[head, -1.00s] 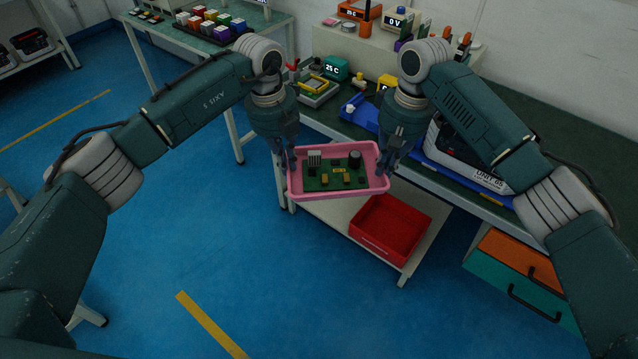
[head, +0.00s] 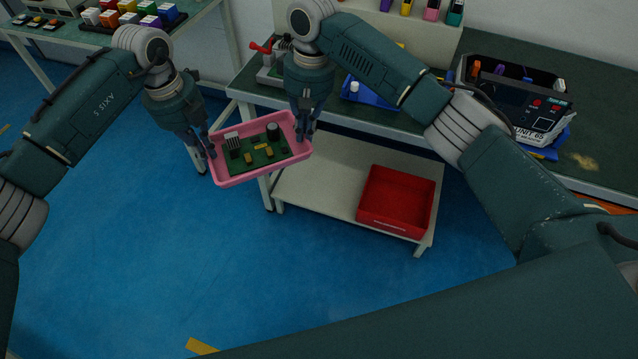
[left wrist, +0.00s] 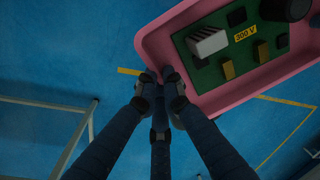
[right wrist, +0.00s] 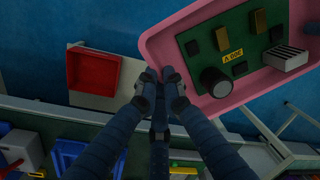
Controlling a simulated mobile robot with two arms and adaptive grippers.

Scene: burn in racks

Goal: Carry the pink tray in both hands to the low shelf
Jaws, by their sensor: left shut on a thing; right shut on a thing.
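The pink tray (head: 262,172) hangs in the air over the blue floor, left of the low shelf (head: 325,175). It holds a green circuit board (head: 254,154) with several parts on it, and looks slightly tilted in the head view. My left gripper (head: 208,150) is shut on the tray's left end. My right gripper (head: 303,135) is shut on its right end. The left wrist view shows the tray wall (left wrist: 190,95) at the fingertips, and so does the right wrist view (right wrist: 190,90). The low shelf is pale and sits under the workbench.
A red bin (head: 397,202) stands on the right part of the low shelf; the shelf's left part is bare. The green-topped workbench (head: 590,110) is above and behind, with a UNIT 65 device (head: 515,100) on it. The floor in front is clear.

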